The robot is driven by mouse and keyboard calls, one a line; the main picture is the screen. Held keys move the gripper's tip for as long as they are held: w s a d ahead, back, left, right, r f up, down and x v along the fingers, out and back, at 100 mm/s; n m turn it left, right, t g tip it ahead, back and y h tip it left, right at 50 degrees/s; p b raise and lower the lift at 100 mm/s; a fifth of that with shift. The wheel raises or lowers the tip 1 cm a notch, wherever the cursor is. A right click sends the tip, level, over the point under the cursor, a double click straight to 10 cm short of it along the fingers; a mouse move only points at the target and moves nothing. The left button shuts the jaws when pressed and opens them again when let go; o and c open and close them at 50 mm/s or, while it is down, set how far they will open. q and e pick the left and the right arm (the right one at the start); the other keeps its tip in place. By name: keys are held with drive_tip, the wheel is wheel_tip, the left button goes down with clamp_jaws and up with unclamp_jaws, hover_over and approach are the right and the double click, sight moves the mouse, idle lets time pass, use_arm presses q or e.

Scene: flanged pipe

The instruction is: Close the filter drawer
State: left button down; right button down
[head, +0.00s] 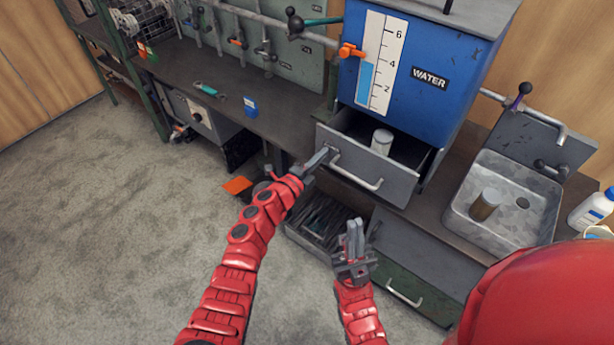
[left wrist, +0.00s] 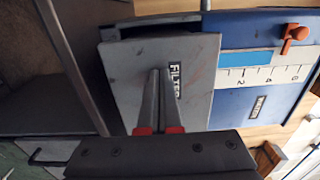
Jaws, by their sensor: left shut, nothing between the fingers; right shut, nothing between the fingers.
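The filter drawer (head: 395,178) is pulled out below the blue water tank (head: 410,75). Its grey front carries a bar handle (head: 357,178). A white cylinder (head: 381,142) stands inside. In the left wrist view the drawer front (left wrist: 135,65) bears a FILTER label (left wrist: 175,82). My left gripper (head: 321,157) is shut and empty, its fingertips at the left part of the drawer front, also seen in the left wrist view (left wrist: 160,72). I cannot tell whether they touch it. My right gripper (head: 355,225) is shut and empty, lower and in front of the bench.
A metal sink (head: 460,215) with a brown cylinder (head: 485,205) lies to the right. A green drawer (head: 410,275) and an open tool drawer (head: 315,225) are below. Grey floor is free at left.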

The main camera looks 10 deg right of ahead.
use_arm(q)
drive_tip(key=b+x, duration=0.3)
drive_tip(key=x, duration=0.1)
drive_tip(key=b+x, duration=0.4)
drive_tip(key=shift+w+d+f, duration=0.25)
drive_tip(key=shift+w+d, duration=0.05)
drive_tip(key=shift+w+d+r+b, duration=0.15)
drive_tip(key=shift+w+d+b, duration=0.15)
drive_tip(key=shift+b, duration=0.2)
drive_tip(key=shift+r, duration=0.35)
